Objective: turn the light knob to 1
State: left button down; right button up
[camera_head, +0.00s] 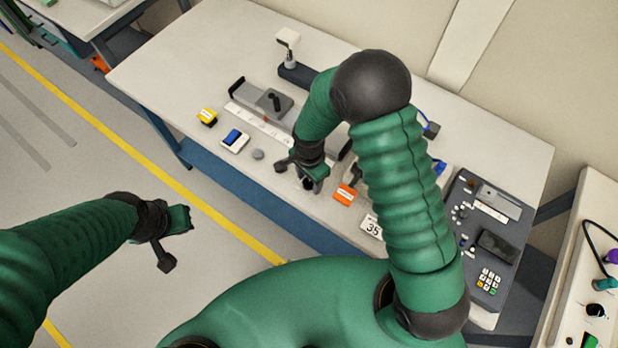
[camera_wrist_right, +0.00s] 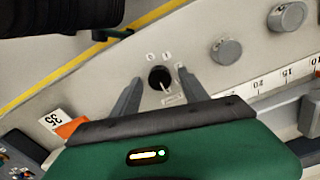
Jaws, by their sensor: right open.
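The light knob (camera_wrist_right: 160,78) is a round black knob with a white pointer line on the pale bench top. Small marks that look like 0 and 1 are printed above it in the right wrist view, and a small label lies below it. The pointer line shows on the knob's lower part; which mark it is set to I cannot tell. My right gripper (camera_wrist_right: 160,94) is open, with one finger on each side of the knob; contact is not clear. In the head view my right gripper (camera_head: 303,176) partly covers the knob. My left gripper (camera_head: 174,240) hangs beside the bench, away from it.
A grey round knob (camera_wrist_right: 226,51) and a ruler strip (camera_wrist_right: 275,82) lie near the light knob. A yellow block (camera_head: 207,116) and a blue-topped switch (camera_head: 234,138) stand left. A dark keypad panel (camera_head: 507,222) lies right.

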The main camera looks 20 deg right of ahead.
jog(key=shift+a, duration=0.1)
jog(key=shift+c, duration=1.4)
jog(key=shift+r, duration=0.1)
grip_shut()
